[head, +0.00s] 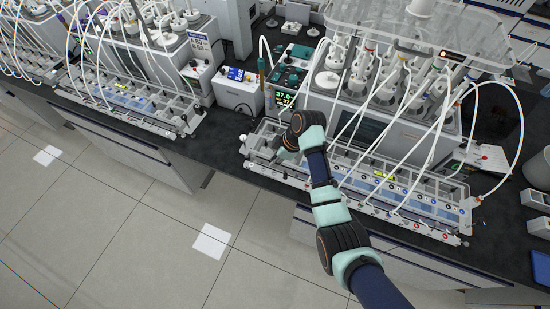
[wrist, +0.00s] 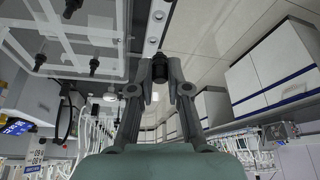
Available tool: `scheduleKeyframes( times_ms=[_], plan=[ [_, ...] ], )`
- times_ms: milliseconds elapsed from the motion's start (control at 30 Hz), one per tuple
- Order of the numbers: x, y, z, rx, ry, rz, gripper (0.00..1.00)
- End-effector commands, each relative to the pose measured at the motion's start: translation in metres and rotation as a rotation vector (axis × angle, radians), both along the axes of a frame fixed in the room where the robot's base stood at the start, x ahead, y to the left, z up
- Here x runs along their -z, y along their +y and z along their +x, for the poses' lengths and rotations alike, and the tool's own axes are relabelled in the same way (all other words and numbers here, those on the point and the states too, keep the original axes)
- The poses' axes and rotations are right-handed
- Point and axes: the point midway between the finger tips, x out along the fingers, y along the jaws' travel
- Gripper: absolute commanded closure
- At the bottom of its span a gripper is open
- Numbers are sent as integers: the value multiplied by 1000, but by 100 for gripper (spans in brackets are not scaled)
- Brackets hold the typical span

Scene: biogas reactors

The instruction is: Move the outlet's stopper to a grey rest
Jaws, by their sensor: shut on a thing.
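My gripper (wrist: 160,72) is shut on a small dark cylindrical piece, which I take to be the stopper (wrist: 160,63), held between its fingertips. In the head view my gripper (head: 281,153) is over the left end of the clear tray rig (head: 350,182), partly hidden by my wrist, and the stopper cannot be made out there. Beyond the fingertips in the wrist view are round pale and dark fittings (wrist: 157,17) in a line. I cannot tell whether the stopper touches them. I cannot pick out a grey rest or the outlet with certainty.
White tubes (head: 440,130) loop over the rig from several reactor vessels (head: 385,80). A control box with a green display (head: 287,98) stands behind my wrist. A second rig (head: 130,98) is at the left. Dark bench (head: 221,150) lies bare between the rigs.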

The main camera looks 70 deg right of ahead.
Motion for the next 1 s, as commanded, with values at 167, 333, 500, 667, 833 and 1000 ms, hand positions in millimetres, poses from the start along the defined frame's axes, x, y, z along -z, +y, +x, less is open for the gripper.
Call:
scheduleKeyframes(
  times_ms=[167,333,500,667,833,1000],
  plan=[
    [17,0,0,0,0,0,99],
    [38,0,0,0,0,0,99],
    [49,0,0,0,0,-1,99],
    [48,0,0,0,0,-1,99],
    [48,0,0,0,0,0,99],
    [48,0,0,1,0,0,99]
  ],
)
